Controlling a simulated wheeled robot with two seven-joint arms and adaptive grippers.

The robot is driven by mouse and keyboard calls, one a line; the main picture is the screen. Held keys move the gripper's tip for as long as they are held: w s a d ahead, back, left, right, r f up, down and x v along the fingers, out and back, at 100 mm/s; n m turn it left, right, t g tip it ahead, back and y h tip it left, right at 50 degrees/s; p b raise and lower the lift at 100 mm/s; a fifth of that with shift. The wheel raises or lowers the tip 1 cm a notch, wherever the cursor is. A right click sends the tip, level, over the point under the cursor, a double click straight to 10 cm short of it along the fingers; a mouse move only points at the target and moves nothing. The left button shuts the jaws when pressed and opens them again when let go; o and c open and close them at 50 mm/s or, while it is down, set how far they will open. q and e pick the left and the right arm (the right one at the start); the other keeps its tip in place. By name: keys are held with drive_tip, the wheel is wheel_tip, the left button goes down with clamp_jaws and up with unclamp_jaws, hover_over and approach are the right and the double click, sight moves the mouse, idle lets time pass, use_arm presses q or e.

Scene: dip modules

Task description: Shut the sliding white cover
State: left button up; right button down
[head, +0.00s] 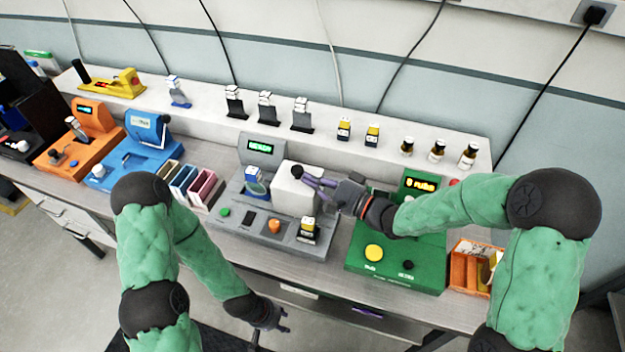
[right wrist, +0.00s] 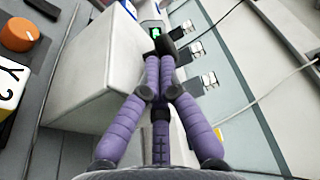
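The white cover (head: 290,195) is a box-like block on the grey machine (head: 285,238). It stands to the right of a blue holder with a vial (head: 256,184), which is uncovered. The cover also fills the left of the right wrist view (right wrist: 95,75). My right gripper (head: 299,173) has its purple fingers drawn together, with dark tips at the cover's upper right side. In the right wrist view the fingertips (right wrist: 166,48) meet with nothing clear between them; I cannot tell if they touch the cover. My left gripper (head: 284,320) hangs low before the bench, fingers apart and empty.
A green machine (head: 400,262) stands right of the grey one, under my right arm. Coloured trays (head: 190,185), a blue machine (head: 140,155) and an orange machine (head: 80,140) stand left. Vials and bottles line the back shelf (head: 325,136).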

drive_tip(key=w+a+p, duration=0.1)
drive_tip(key=w+a, duration=0.3)
drive_tip(key=a, duration=0.9)
drive_tip(key=shift+w+a+p, duration=0.15)
drive_tip(key=shift+p, duration=0.2)
